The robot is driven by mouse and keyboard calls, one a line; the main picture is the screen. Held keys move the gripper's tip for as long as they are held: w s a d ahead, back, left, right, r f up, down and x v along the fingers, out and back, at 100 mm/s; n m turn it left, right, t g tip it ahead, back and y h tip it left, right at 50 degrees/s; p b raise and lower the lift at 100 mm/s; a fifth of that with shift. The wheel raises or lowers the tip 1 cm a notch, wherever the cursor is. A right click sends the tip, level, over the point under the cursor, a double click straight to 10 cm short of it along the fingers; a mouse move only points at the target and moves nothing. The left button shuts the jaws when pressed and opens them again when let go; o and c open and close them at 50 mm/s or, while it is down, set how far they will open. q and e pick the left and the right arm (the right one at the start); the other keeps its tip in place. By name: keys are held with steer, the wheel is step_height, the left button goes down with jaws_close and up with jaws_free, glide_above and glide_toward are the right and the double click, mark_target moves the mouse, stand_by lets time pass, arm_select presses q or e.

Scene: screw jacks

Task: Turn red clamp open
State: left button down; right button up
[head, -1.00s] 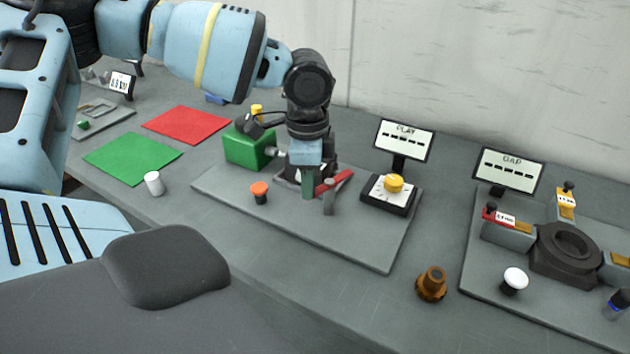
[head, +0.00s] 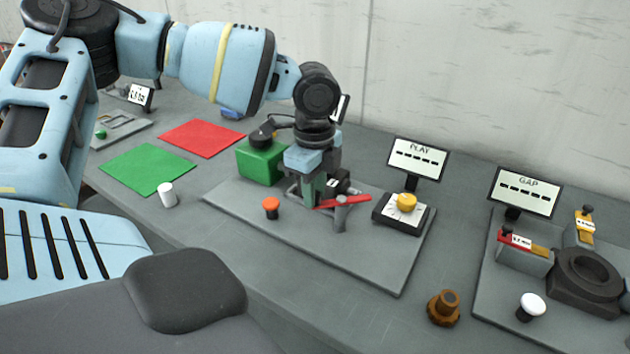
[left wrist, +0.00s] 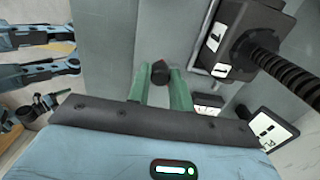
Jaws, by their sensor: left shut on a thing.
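The red clamp is a flat red lever (head: 343,202) on a short grey post (head: 340,218), on a grey board. Its left end lies at my left gripper (head: 318,196), its right end points toward the yellow knob. My left gripper, with green fingers pointing down, is shut on the lever's end. In the left wrist view the green fingers (left wrist: 162,88) close around a small dark piece with a red edge (left wrist: 160,72). Most of the lever is hidden there. My right gripper is not in view.
An orange button (head: 271,207) is left of the clamp. The yellow knob (head: 407,202) on its dark box and the PLAY-like sign (head: 417,160) are right. A brown knob (head: 444,308) lies near the front.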

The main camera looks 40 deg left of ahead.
arm_select(q)
steer(key=c, duration=1.3)
jaws_free()
steer(key=shift+o, duration=0.2)
steer(key=shift+r, duration=0.1)
step_height(320, 180, up, 8)
steer(key=shift+f, duration=0.15)
